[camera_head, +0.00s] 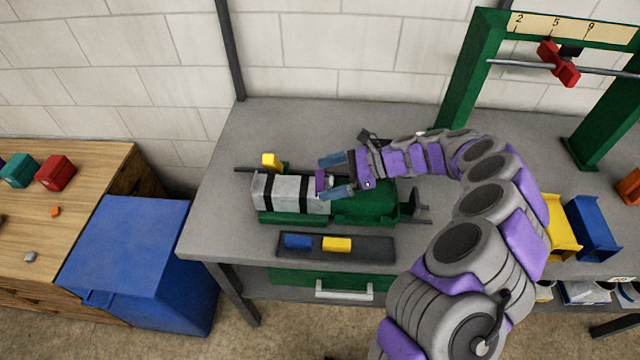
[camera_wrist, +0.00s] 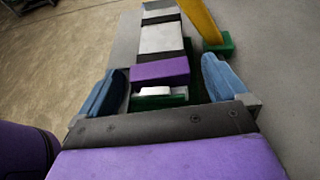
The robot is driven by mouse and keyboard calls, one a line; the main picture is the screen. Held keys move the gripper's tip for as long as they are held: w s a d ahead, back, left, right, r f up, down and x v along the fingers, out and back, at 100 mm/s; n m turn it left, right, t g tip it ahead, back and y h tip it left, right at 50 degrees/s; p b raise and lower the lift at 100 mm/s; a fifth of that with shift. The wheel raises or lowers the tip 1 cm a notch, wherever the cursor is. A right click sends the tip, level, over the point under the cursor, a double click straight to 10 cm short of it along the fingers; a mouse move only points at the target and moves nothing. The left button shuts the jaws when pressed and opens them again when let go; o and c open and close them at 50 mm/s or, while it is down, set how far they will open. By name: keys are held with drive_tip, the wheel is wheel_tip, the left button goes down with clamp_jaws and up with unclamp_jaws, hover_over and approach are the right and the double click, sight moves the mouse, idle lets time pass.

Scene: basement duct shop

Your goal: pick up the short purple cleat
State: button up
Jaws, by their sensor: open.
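The short purple cleat (camera_head: 321,181) sits at the right end of a row of grey-white and dark pieces (camera_head: 275,190) on a green bench fixture (camera_head: 365,210). In the wrist view the purple cleat (camera_wrist: 160,72) lies crosswise between my two blue fingers, with a gap on each side. My gripper (camera_head: 324,178) is open, one finger on either side of the cleat, and holds nothing. In the wrist view my gripper (camera_wrist: 162,68) shows both fingers spread. The fingers and wrist hide part of the fixture in the head view.
A dark tray (camera_head: 375,248) with a blue cleat (camera_head: 297,241) and a yellow cleat (camera_head: 337,244) lies in front of the fixture. A yellow upright piece (camera_head: 271,161) stands behind it. A green frame (camera_head: 475,65) and yellow and blue bins (camera_head: 592,228) are right.

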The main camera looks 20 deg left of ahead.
sight(323, 180)
drive_tip(key=x, duration=0.3)
drive_tip(key=shift+b, duration=0.3)
drive_tip(key=shift+d+r, duration=0.1)
drive_tip(key=c, duration=1.1)
